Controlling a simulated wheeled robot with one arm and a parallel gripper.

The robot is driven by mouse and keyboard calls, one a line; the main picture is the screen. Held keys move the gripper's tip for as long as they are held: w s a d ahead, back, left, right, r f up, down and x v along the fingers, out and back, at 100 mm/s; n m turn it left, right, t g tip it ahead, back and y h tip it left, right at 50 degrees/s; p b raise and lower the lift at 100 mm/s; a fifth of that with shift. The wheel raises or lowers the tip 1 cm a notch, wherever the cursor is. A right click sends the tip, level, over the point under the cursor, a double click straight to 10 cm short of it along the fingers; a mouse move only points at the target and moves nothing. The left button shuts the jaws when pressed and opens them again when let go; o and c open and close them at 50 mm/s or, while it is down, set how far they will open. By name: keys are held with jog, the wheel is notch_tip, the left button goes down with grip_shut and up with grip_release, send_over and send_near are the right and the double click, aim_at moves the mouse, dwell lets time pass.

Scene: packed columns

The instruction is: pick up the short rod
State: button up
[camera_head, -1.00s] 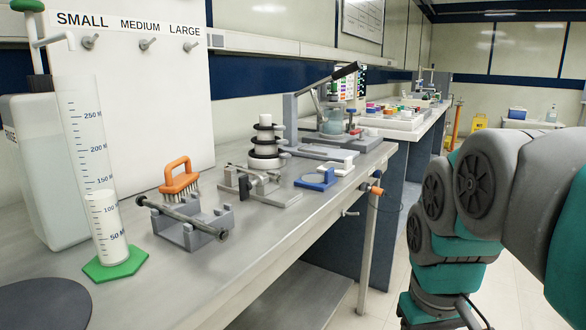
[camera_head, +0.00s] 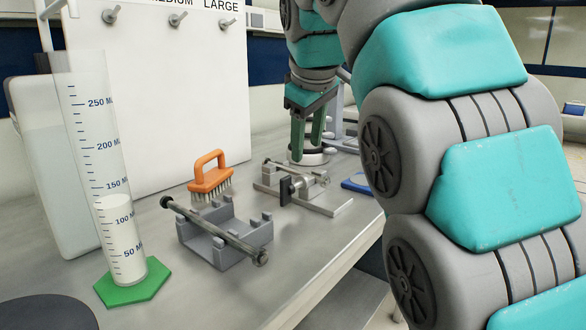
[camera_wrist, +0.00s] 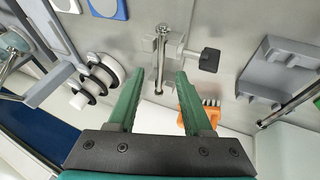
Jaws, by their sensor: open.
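The shorter of two metal rods (camera_head: 280,165) lies along a grey fixture (camera_head: 340,208) with a black-knobbed clamp on the bench. In the wrist view this rod (camera_wrist: 160,58) runs between the lines of my two green fingers, beyond their tips. My gripper (camera_head: 307,150) is open and empty, above and behind the fixture in the head view; it also shows in the wrist view (camera_wrist: 160,72). No contact with the rod shows. A longer rod (camera_head: 215,229) rests across a grey cradle (camera_head: 255,236) to the left.
An orange-handled brush (camera_head: 210,178) stands behind the cradle. A graduated cylinder (camera_head: 118,215) on a green base is at left. Black-and-white stacked rings (camera_wrist: 95,80) stand beside my gripper in the wrist view. A blue-framed piece (camera_head: 357,183) lies right of the fixture.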

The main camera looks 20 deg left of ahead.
aim_at(294, 170)
jog(key=shift+a+r, duration=0.4)
jog(key=shift+a, duration=0.2)
jog(key=shift+w+a+f+n, duration=0.1)
jog(key=shift+w+a+n, duration=0.1)
jog(key=shift+n, duration=0.1)
jog(key=b+x, duration=0.3)
jog(key=x, duration=0.2)
jog(key=shift+a+f+b, duration=0.25)
jog(key=shift+a+b, duration=0.05)
jog(key=shift+b, duration=0.1)
jog(key=shift+x, duration=0.9)
jog(key=shift+w+r, duration=0.1)
jog(key=shift+w, duration=0.05)
grip_shut()
